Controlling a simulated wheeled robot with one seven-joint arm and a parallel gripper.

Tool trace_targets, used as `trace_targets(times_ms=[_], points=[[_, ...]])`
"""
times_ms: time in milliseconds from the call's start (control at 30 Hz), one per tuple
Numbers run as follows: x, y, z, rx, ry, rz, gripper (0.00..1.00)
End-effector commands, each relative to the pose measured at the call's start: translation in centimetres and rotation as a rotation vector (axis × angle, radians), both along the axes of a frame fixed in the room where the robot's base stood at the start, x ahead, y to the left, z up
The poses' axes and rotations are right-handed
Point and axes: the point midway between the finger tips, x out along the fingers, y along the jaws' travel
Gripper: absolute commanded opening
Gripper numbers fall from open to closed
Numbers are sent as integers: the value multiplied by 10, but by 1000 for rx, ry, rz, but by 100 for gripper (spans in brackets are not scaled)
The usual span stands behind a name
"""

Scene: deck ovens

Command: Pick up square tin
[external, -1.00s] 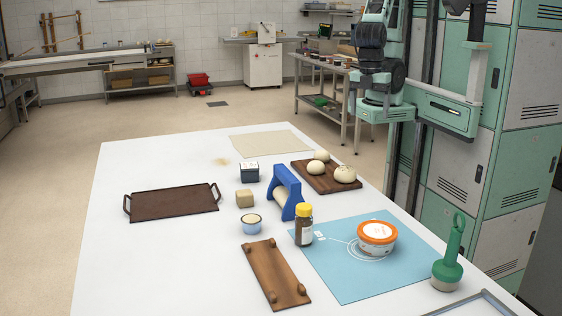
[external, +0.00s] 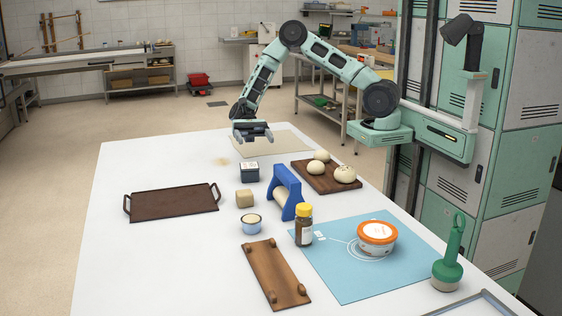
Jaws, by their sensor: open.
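The square tin (external: 249,173) is a small dark blue-grey box with a pale top, standing upright on the white table (external: 160,240). It is left of the blue-framed roller (external: 284,190) and behind a small tan block (external: 244,199). My gripper (external: 254,138) is open and empty, above the table's far part. It is in the air behind the tin and apart from it, near the beige mat.
A beige mat (external: 290,146) lies at the back, a board (external: 320,184) with dough balls at right. A dark handled tray (external: 174,204) lies left. Table space left of the tin is clear.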

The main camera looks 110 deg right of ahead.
Motion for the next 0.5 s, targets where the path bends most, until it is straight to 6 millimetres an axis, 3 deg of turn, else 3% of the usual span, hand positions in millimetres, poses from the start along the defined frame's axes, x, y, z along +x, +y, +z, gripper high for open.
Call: trace_targets(times_ms=[33,167,267,500], points=[[6,-19,-8,47,19,-55,80],[13,-43,-12,111,42,-125,80],[14,-47,-20,125,48,-137,80],[14,-46,-66,123,50,-135,80]])
